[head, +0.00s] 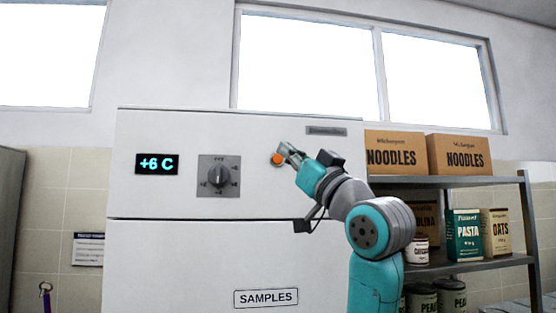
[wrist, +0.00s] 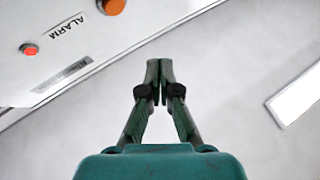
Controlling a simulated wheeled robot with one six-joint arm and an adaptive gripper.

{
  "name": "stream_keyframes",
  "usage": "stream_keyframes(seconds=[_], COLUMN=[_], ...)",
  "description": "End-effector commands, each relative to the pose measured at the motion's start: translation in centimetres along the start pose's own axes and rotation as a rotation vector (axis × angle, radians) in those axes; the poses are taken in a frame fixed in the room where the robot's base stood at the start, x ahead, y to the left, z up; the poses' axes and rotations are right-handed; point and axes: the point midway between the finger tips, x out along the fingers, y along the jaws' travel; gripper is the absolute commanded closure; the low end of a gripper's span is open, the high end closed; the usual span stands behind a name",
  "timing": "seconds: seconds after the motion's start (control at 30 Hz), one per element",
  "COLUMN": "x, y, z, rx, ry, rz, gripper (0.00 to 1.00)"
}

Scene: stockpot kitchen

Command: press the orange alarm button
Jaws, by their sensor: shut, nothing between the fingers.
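The orange alarm button (head: 277,159) is a small round knob on the upper white front of the cabinet, right of the grey dial. In the wrist view the orange button (wrist: 112,5) is cut by the top edge, beside the word ALARM. My gripper (head: 284,149) is close to the button in the head view, at its upper right. In the wrist view the closed fingertips (wrist: 159,68) hold nothing and lie below and right of the button, apart from it. The head view does not clearly show the gap in depth.
A small red round part (wrist: 29,49) sits near the ALARM label. The dial (head: 218,176) and a +6 C display (head: 157,164) are to the left on the cabinet front (head: 150,260). A shelf (head: 470,262) with noodle boxes and tins stands to the right.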

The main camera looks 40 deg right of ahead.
Motion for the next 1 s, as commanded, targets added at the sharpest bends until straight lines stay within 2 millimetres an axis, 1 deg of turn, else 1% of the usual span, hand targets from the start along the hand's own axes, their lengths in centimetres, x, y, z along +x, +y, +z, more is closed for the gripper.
stream_keyframes(seconds=[0.3,0.5,0.7,1.0], x=[2.8,4.0,4.5,4.5], y=[2.1,2.9,3.3,3.3], z=[2.1,3.0,3.3,3.3], rx=[0.002,0.002,0.0,0.0], ry=[-0.002,-0.001,-0.001,0.0], rz=[0.001,0.0,0.0,0.0], gripper=[1.0,1.0,1.0,1.0])
